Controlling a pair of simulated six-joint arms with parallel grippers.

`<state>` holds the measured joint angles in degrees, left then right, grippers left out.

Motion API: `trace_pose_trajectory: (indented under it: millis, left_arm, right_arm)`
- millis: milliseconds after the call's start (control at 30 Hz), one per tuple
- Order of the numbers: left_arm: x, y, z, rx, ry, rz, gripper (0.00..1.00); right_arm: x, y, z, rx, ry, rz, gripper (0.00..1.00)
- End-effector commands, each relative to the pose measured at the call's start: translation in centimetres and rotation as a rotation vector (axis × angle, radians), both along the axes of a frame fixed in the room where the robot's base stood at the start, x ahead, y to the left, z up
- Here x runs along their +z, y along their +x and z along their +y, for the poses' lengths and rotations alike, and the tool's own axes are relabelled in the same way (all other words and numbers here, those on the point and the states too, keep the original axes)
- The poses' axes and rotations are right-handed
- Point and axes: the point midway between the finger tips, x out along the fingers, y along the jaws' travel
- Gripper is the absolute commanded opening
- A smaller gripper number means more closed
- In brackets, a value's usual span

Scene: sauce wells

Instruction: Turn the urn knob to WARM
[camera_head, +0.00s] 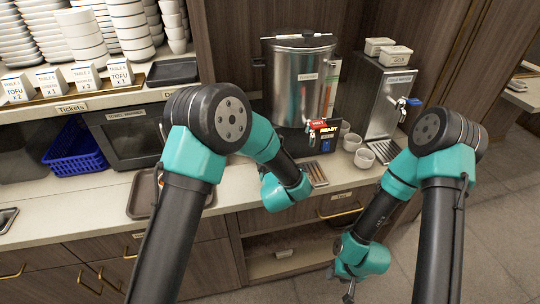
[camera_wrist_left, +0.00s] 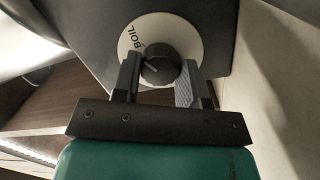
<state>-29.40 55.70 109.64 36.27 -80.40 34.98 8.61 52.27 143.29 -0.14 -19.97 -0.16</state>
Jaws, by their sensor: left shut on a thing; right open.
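The steel urn (camera_head: 300,85) stands on the counter in the head view, with a red-handled tap and a "READY" sign on its front. In the left wrist view the dark round urn knob (camera_wrist_left: 160,66) sits on a white dial (camera_wrist_left: 133,50) lettered "BOIL" at its upper left. A short pale mark on the knob points to the upper left. No WARM lettering is readable. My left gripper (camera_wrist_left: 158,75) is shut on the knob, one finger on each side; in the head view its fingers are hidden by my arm. My right gripper (camera_head: 348,294) is open and empty, low in front of the cabinet.
A cold water dispenser (camera_head: 388,98) stands right of the urn. A brown tray (camera_head: 142,197), blue basket (camera_head: 75,155) and stacked bowls (camera_head: 84,38) are to the left.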

Motion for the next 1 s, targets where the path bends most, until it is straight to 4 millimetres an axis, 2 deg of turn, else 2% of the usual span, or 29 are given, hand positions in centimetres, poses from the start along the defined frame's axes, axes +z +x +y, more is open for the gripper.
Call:
trace_pose_trajectory:
  millis: [467, 767, 1000]
  left_arm:
    - [-0.02, -0.02, 0.0, 0.001, -0.07, -0.018, 0.15]
    - [-0.1, -0.02, 0.0, 0.001, -0.259, -0.063, 0.15]
    - [-0.16, -0.01, -0.02, 0.001, -0.474, -0.116, 0.15]
  right_arm:
    - [0.0, 0.0, 0.0, 0.0, 0.0, 0.0, 0.43]
    - [0.0, 0.0, 0.0, 0.0, 0.0, 0.0, 0.43]
    - [0.0, 0.0, 0.0, 0.0, 0.0, 0.0, 0.43]
